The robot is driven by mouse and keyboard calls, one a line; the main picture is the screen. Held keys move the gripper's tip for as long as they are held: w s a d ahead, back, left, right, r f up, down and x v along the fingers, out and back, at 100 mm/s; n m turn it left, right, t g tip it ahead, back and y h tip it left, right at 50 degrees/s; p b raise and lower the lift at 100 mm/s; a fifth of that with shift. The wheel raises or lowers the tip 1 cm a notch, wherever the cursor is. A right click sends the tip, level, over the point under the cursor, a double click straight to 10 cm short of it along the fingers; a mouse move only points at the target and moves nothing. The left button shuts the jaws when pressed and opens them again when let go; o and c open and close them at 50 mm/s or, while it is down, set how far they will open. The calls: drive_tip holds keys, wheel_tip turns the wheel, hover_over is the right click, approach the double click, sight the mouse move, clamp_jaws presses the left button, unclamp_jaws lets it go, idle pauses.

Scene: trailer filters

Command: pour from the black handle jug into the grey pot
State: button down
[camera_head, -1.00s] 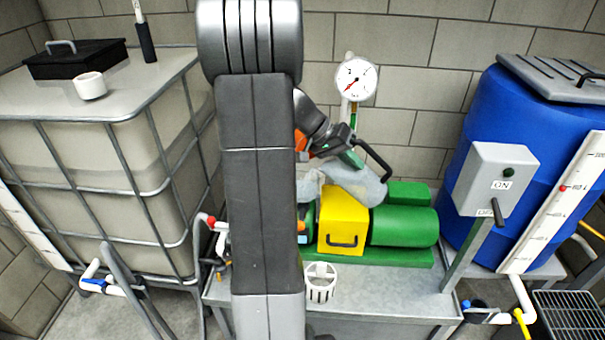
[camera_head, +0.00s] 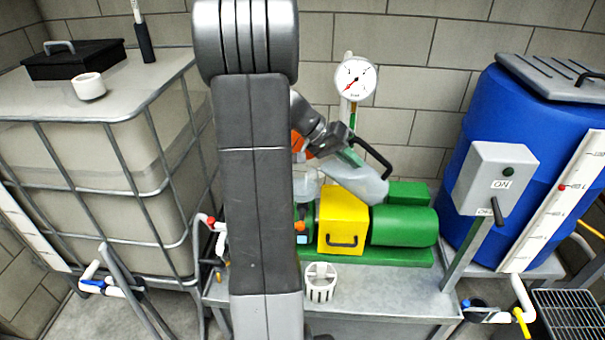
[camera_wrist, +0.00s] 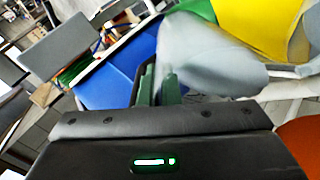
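The black handle jug (camera_head: 358,182) is pale grey and translucent, with a black loop handle (camera_head: 377,155). It is held tilted well over, above the yellow block and green pump housing. In the wrist view the jug (camera_wrist: 210,55) is blurred in front of my fingers. My gripper (camera_head: 350,156) is at the handle; in the wrist view its green fingers (camera_wrist: 160,90) appear closed around the black handle. A grey translucent pot (camera_head: 307,187) stands just left of the jug, behind my arm and partly hidden by it. The liquid level in either is not clear.
A yellow block (camera_head: 343,222) and green pump (camera_head: 404,226) sit on a grey bench (camera_head: 385,292). A white basket (camera_head: 320,283) stands at its front. A pressure gauge (camera_head: 355,79) rises behind the jug. A blue tank (camera_head: 525,150) and switch box (camera_head: 495,180) are at right.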

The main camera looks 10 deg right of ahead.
drive_tip(key=shift+w+a+r+g+h, duration=0.15)
drive_tip(key=shift+a+r+h, duration=0.15)
drive_tip(key=shift+r+h, duration=0.25)
drive_tip(key=shift+w+a+r+g+h, duration=0.15)
drive_tip(key=shift+a+r+h, duration=0.1)
drive_tip(key=shift+r+h, duration=0.25)
idle(4.0)
drive_tip(key=shift+s+f, duration=0.1)
drive_tip(key=shift+f, duration=0.05)
